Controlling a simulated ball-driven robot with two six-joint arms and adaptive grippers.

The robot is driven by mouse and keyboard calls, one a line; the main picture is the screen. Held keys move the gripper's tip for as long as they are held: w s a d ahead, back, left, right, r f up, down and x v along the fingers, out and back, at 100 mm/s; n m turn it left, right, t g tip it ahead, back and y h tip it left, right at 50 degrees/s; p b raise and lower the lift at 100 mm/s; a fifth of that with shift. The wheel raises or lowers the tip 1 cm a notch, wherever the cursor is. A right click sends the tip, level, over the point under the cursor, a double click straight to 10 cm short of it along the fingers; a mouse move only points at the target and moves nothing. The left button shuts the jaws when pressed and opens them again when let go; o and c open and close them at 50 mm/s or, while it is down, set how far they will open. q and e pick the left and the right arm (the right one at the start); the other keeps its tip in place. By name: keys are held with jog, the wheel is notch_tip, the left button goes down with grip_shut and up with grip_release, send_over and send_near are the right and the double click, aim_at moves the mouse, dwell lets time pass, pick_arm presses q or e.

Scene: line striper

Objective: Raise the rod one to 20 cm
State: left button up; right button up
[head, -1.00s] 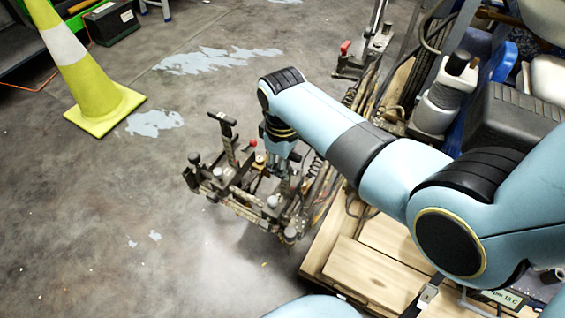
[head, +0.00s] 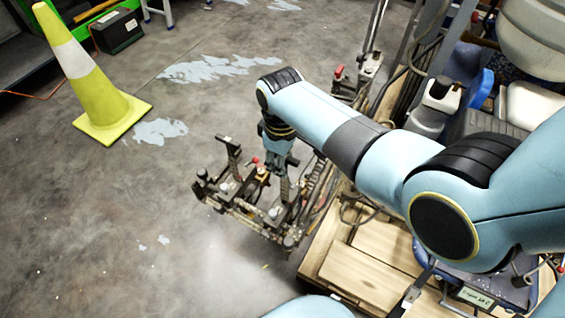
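The line striper's spray assembly (head: 240,205) is a dark metal frame with clamps and knobs, low over the floor at the middle. An upright dark rod with a handle (head: 231,152) stands on its left part. Another upright rod (head: 285,188) stands directly below my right gripper (head: 281,168). I cannot tell which is rod one, and no height marks are readable. My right gripper points down at the top of that second rod, at or touching it. Its fingers are small and partly hidden by my arm, so their opening is unclear. My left gripper is out of view.
A wooden pallet (head: 362,278) lies right of the assembly, below my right arm. Machine parts and a white-and-grey container (head: 434,105) crowd the right. A yellow cone (head: 95,100) stands at upper left. The grey floor (head: 90,225) at left is clear.

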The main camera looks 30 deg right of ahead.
jog(key=shift+o, duration=1)
jog(key=shift+w+r, duration=0.1)
jog(key=shift+r, duration=0.05)
notch_tip(320, 180, up, 12)
jog(key=shift+f, duration=0.1)
